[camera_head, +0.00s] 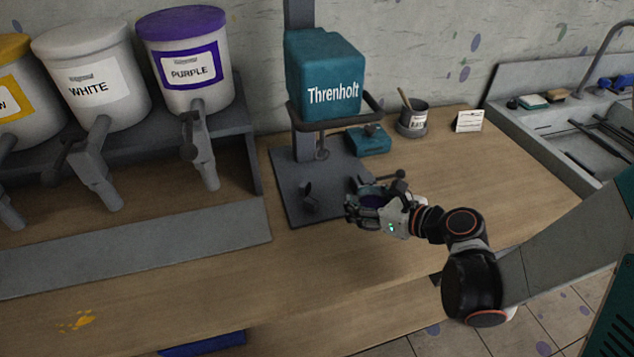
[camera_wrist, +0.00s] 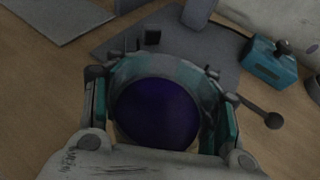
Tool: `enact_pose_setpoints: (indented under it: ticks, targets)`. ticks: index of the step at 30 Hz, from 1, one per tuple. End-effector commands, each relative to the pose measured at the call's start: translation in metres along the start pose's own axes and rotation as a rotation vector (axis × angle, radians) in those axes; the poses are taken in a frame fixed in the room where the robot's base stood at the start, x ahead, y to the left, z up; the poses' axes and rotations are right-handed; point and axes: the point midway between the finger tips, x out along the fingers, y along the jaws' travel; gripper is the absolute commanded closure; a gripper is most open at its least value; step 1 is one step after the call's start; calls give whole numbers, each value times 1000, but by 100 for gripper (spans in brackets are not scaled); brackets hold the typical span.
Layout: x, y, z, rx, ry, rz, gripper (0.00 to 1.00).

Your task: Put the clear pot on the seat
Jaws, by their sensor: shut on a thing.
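My gripper (camera_head: 370,208) is shut on the clear pot (camera_wrist: 184,70), which holds dark purple contents (camera_wrist: 155,112). In the wrist view the fingers clasp the pot from both sides, and its round mouth faces the camera. In the head view the fingers hide most of the pot. It is at the front right part of the dark grey base plate (camera_head: 290,165) of the Threnholt machine (camera_head: 323,72). I cannot tell whether the pot touches the plate. The plate has small dark upright parts, one of them (camera_head: 308,196) left of my gripper; which part is the seat is unclear.
A teal box (camera_head: 369,140) with a knob, a brush cup (camera_head: 412,120) and a small card (camera_head: 468,121) stand behind. White (camera_head: 92,80) and purple (camera_head: 187,62) paint tubs with taps are at left. A sink (camera_head: 570,125) is at right.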

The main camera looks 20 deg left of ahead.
Motion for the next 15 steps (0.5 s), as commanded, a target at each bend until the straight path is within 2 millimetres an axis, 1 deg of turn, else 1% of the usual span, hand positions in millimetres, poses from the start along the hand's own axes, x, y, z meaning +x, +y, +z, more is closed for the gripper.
enact_pose_setpoints:
  ticks: [1,3,7,9,12,15]
  targets:
    - [11,1,9,-2,0,3,88]
    - [26,1,16,-2,0,3,88]
    - [56,1,28,-1,0,3,88]
    - [73,0,30,0,-1,2,88]
    - [92,0,37,0,0,0,88]
    - [104,0,43,0,0,0,88]
